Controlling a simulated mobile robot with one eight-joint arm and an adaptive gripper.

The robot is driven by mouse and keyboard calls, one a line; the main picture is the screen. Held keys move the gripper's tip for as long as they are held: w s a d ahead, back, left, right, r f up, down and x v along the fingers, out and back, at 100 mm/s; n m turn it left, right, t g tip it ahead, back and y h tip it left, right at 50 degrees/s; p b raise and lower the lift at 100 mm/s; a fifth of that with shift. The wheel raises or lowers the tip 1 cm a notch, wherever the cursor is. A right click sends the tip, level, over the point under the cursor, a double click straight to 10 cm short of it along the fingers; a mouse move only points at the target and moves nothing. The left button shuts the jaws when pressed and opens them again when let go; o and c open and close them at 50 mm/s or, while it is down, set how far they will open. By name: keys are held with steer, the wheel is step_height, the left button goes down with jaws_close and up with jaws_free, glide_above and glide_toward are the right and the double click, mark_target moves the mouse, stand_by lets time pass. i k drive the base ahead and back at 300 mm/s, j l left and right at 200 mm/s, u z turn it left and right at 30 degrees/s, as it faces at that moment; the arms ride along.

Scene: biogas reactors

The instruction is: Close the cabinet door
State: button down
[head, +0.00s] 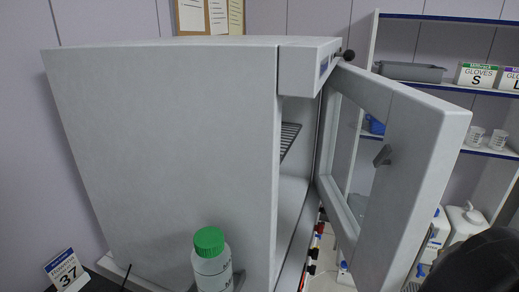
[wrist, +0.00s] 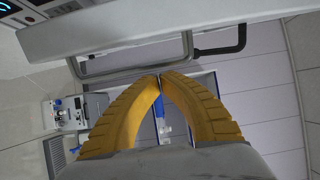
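The cabinet is a large grey-white box (head: 165,150) in the head view, seen from its side. Its door (head: 412,165) stands wide open, swung out to the right of the opening, with a window in it and a small grey handle (head: 383,155). A wire shelf (head: 289,138) shows inside. My gripper (wrist: 160,77) shows in the wrist view; its yellow fingers meet at the tips with nothing seen between them. A pale panel edge with a dark bar crosses above the fingers; I cannot tell which part it is. The gripper's fingers are not visible in the head view.
A green-capped bottle (head: 211,260) stands in front of the cabinet's side. Shelves with glove boxes (head: 477,75) and cups (head: 476,138) stand behind the door. A dark rounded shape fills the lower right corner.

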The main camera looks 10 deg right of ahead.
mark_target(426, 134)
steer(key=k+l+u, duration=0.2)
steer(key=k, duration=0.85)
steer(key=j, duration=0.1)
